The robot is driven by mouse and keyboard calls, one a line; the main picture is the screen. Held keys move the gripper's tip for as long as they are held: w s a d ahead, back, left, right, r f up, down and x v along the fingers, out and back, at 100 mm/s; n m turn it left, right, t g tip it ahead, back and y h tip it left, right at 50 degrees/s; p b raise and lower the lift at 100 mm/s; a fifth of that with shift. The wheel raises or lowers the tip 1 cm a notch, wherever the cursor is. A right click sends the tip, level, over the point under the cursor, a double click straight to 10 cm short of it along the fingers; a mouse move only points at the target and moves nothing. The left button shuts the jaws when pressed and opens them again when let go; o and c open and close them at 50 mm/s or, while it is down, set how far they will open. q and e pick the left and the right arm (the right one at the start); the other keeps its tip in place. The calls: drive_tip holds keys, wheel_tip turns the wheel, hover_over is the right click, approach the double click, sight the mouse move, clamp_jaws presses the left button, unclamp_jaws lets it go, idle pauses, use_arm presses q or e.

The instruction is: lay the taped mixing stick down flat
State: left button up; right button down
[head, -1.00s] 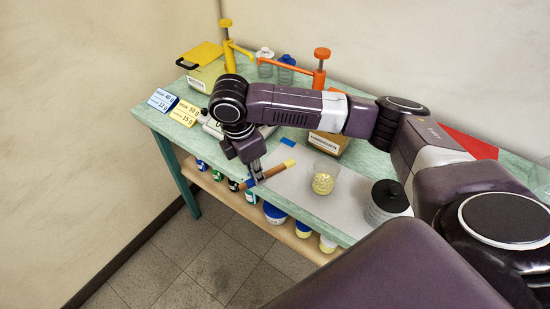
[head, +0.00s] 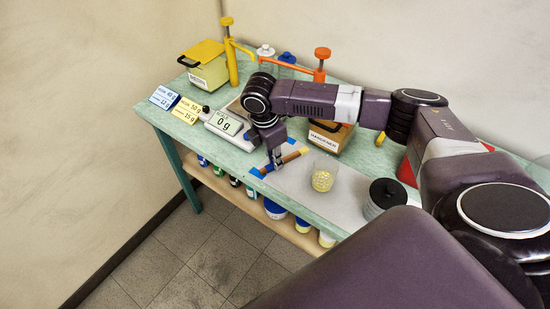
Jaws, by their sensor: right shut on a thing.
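My left gripper is not in view.
A clear cup with yellow contents (head: 323,177) stands right of the stick, and a black-lidded jar (head: 383,196) farther right. A scale reading 0 g (head: 225,124) is at the left. A hardener box (head: 328,137) stands behind. The table's front edge is close.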

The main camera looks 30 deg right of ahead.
drive_tip(key=shift+f, duration=0.1)
drive_tip(key=c, duration=1.9)
unclamp_jaws()
drive_tip(key=shift+c, duration=0.2)
wheel_tip(320, 180, up, 12)
drive_tip(key=a+b, duration=0.2)
